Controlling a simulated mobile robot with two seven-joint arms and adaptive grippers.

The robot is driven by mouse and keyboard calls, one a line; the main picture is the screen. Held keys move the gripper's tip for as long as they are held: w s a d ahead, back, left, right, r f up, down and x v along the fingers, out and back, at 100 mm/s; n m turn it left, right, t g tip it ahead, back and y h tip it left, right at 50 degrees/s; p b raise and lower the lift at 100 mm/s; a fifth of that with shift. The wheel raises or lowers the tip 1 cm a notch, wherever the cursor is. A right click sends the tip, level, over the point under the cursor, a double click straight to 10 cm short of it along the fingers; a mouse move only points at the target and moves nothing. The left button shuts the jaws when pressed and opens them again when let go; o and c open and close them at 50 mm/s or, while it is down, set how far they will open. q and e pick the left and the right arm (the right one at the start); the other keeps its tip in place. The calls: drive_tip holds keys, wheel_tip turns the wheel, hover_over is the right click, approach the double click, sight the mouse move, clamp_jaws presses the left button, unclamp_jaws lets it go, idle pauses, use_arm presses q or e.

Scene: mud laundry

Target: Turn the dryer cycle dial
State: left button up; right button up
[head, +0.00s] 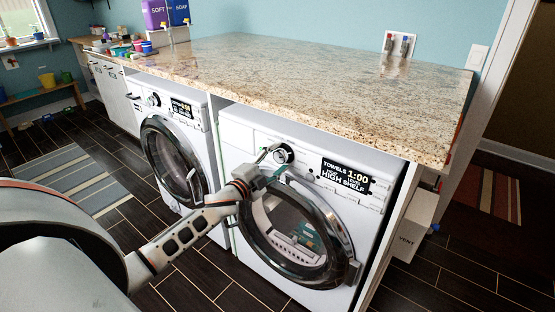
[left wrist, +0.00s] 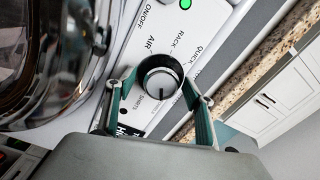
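The dryer (head: 236,135) is the white front-loading machine on the right, with a round glass door and a display (head: 346,177) reading "TOWELS 1:00" and "HIGH SHELF". Its silver cycle dial (head: 283,154) sits left of the display. In the left wrist view the dial (left wrist: 161,80) has a dark mark pointing down, among labels such as AIR, RACK, QUICK and SHIRTS. My left gripper (head: 273,163) is at the dial, its two green-padded fingers (left wrist: 160,88) spread on either side of it. I cannot tell whether they touch it. My right gripper is not in view.
A second white machine (head: 202,128) stands to the left. A granite counter (head: 330,75) overhangs both machines closely above the dial. The round door (head: 346,235) bulges below my gripper. A green light (left wrist: 186,3) shows on the panel. The floor in front has a striped rug (head: 60,180).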

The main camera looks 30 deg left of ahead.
use_arm(q)
drive_tip(key=shift+s, duration=0.1)
drive_tip(key=s, duration=1.1)
drive_tip(key=shift+s+a+f, duration=0.15)
drive_tip(key=shift+s+a, duration=0.25)
drive_tip(key=shift+a, duration=0.05)
drive_tip(key=s+d+f+n+g+h, duration=0.1)
drive_tip(key=s+d+f+n+g, duration=0.6)
drive_tip(key=s+d+f, duration=1.5)
wheel_tip(320, 180, down, 4)
drive_tip(key=d+n, duration=0.2)
drive_tip(key=n, duration=0.1)
drive_tip(key=shift+s+r+n+g+h, duration=0.15)
drive_tip(key=shift+r+n+g+h, duration=0.05)
drive_tip(key=shift+n+g+h, duration=0.1)
